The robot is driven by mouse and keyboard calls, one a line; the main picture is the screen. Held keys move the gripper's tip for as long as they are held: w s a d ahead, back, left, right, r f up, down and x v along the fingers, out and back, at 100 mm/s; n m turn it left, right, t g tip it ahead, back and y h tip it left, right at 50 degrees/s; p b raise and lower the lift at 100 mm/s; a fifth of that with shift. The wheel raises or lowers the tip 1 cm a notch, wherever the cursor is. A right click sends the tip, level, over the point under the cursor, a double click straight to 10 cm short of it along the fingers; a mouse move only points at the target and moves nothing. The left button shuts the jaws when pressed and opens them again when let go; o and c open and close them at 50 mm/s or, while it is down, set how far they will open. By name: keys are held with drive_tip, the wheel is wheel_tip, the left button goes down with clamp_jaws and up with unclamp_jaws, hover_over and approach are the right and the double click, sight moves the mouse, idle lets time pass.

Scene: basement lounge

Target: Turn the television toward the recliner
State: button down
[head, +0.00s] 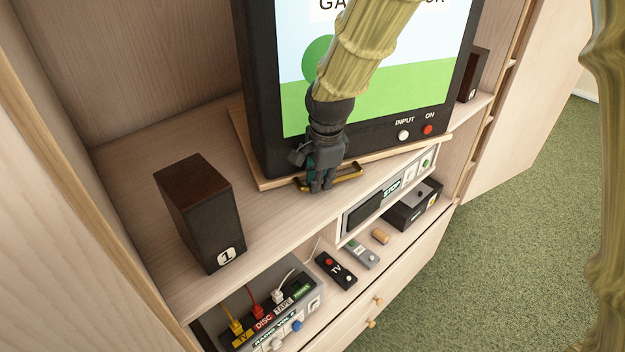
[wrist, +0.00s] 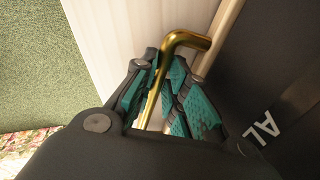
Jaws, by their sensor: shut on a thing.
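The television (head: 258,120) is a black set with a lit screen, standing on a wooden turning board (head: 258,178) on the cabinet's upper shelf. The board sits at an angle to the shelf. A brass handle (head: 350,174) runs along the board's front edge. My gripper (head: 321,184) is at this handle, in front of the television's lower edge. In the wrist view my gripper (wrist: 165,100) has its teal-padded fingers closed around the brass handle (wrist: 187,39), whose bent end sticks out past them. My arm hides part of the screen. The recliner is not clearly in view.
A dark speaker marked 1 (head: 203,215) stands on the shelf at left, and another speaker (head: 473,75) at right. Green carpet (head: 520,220) lies open at right.

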drive_tip(key=shift+w+a+r, duration=0.1)
drive_tip(key=shift+a, duration=0.05)
drive_tip(key=c, duration=1.5)
unclamp_jaws()
drive_tip(key=shift+a, duration=0.1)
drive_tip(key=shift+o, duration=0.2)
drive_tip(key=shift+a, duration=0.1)
drive_tip(key=shift+d+r, duration=0.15)
drive_tip(key=shift+d, duration=0.05)
wheel_tip(320, 180, up, 11)
drive_tip(key=s, duration=0.2)
drive_tip(key=shift+d+r, duration=0.2)
drive_tip(key=shift+d, duration=0.05)
drive_tip(key=shift+s+d, duration=0.1)
